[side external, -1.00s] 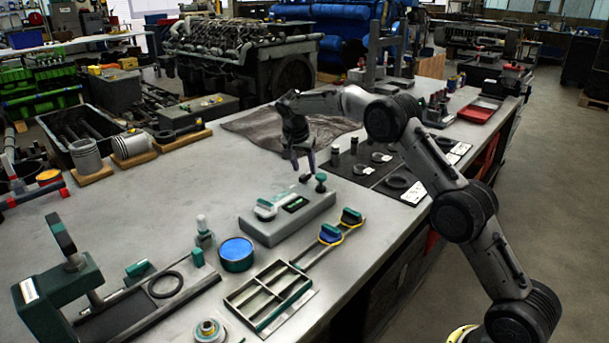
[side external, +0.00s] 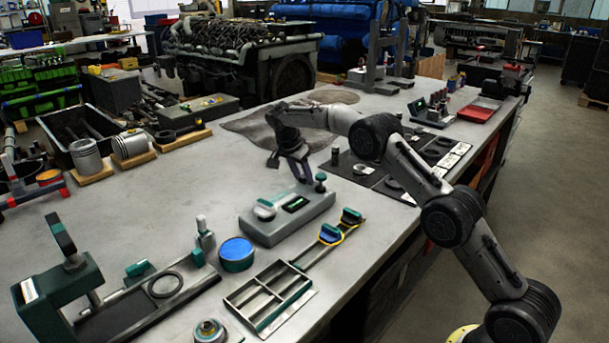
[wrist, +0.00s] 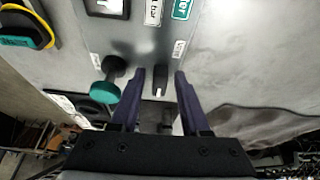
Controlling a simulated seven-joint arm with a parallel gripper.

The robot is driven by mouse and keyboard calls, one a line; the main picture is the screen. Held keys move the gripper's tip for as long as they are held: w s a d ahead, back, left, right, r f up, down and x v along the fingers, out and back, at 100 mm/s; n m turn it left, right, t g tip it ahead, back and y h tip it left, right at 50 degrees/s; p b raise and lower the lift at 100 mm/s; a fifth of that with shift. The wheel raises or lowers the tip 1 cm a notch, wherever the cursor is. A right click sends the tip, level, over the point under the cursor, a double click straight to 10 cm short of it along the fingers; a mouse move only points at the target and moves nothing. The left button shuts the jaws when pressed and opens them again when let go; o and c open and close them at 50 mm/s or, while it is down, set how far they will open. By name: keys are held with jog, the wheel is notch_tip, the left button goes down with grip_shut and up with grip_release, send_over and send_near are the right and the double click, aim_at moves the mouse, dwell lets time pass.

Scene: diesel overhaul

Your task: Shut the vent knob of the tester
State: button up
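My gripper (wrist: 159,82) is open, with one finger on each side of this knob and gaps visible. In the side external view my gripper (side external: 301,176) is low over the tester's far end, hiding the knob. A teal-capped knob (wrist: 105,93) stands to the left.
A dark mat (side external: 345,170) with rings and small parts lies behind the tester. Two teal-handled tools (side external: 331,234) lie at its right front. A divided tray (side external: 255,318) and a blue-topped tin (side external: 237,264) are in front. A grey cloth (side external: 250,127) lies farther back.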

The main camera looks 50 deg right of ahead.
grip_shut()
